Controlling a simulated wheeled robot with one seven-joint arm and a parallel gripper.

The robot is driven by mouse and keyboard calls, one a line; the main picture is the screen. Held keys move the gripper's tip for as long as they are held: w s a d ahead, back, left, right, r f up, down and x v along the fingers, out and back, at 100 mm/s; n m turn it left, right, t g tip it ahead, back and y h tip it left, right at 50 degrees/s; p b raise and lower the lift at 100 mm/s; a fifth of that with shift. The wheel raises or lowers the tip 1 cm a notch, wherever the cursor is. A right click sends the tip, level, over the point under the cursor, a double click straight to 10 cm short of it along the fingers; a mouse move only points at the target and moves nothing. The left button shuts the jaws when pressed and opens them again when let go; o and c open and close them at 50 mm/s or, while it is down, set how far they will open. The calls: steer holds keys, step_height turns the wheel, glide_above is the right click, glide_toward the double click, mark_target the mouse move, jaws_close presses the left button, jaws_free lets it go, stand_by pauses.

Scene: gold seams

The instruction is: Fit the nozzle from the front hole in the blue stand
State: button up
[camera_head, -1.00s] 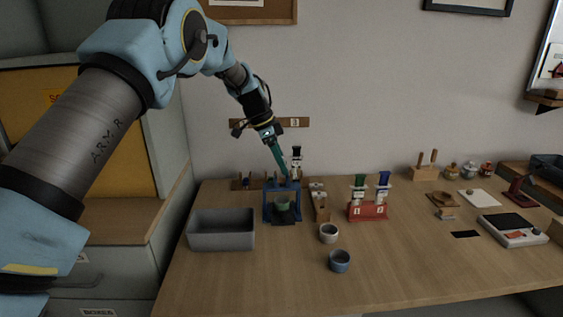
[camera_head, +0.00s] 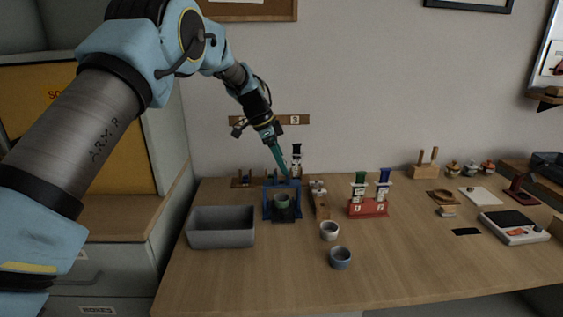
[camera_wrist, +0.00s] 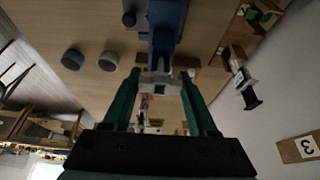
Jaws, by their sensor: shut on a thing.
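My gripper (camera_head: 288,177) points down at the top of the stand. Its teal fingers close on a small pale grey piece, which looks like the nozzle (camera_wrist: 160,83), at the fingertips in the wrist view. The piece is close to the stand; I cannot tell whether it touches or is seated. The fingers hide it in the head view.
A narrow wooden rack (camera_head: 320,205) stands just right of the blue stand. A grey bin (camera_head: 222,240) is to the left. A white cup (camera_head: 329,231) and a blue-grey cup (camera_head: 340,258) stand in front. A red stand (camera_head: 368,209) holds two syringes. A dark syringe (camera_head: 297,152) stands behind.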

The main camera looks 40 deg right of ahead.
steer(key=shift+f+b, duration=2.3)
steer(key=shift+f, duration=0.85)
stand_by(0.6)
stand_by(0.3)
steer(key=o, duration=1.4)
steer(key=shift+c, duration=0.2)
steer(key=shift+p+v, duration=1.05)
steer(key=shift+v, duration=1.5)
steer(key=b+v, duration=0.2)
steer(key=v, duration=0.8)
steer(key=shift+r, duration=0.35)
